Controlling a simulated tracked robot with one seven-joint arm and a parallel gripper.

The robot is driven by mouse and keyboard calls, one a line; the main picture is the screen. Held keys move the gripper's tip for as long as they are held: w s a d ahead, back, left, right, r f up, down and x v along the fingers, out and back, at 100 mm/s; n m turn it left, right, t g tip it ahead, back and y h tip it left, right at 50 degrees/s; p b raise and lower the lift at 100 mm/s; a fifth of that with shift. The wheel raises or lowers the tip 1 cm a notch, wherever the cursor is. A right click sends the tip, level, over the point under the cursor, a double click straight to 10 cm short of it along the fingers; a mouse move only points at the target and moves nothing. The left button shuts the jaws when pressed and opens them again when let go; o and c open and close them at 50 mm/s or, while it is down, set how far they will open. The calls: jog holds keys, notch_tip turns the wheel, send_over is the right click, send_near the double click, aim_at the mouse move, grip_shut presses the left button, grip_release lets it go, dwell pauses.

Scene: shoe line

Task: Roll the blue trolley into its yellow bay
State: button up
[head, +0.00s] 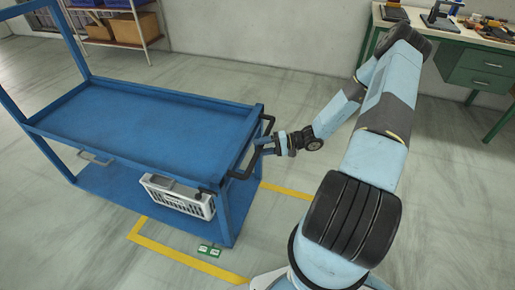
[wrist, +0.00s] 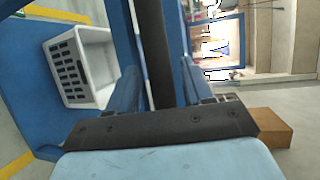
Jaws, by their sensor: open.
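The blue trolley (head: 150,113) stands at left in the head view, with an upper deck and a lower shelf. Its black handle (head: 268,126) is on the right end. My gripper (head: 262,145) is at this handle. In the wrist view, my gripper (wrist: 158,78) has its two fingers apart, with the dark handle bar (wrist: 152,50) between them. The yellow bay tape (head: 190,258) shows on the floor in front of the trolley's right end, and another strip (head: 286,190) shows right of it. The trolley hides part of the bay.
A grey crate (head: 178,197) sits on the trolley's lower shelf. Small green-and-white markers (head: 209,250) lie by the tape. A green workbench (head: 482,70) with tools stands at back right, and a shelf with boxes (head: 135,28) at back left. Floor between them is clear.

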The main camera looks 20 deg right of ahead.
jog(key=shift+x, duration=1.1)
jog(key=shift+c, duration=0.3)
grip_shut()
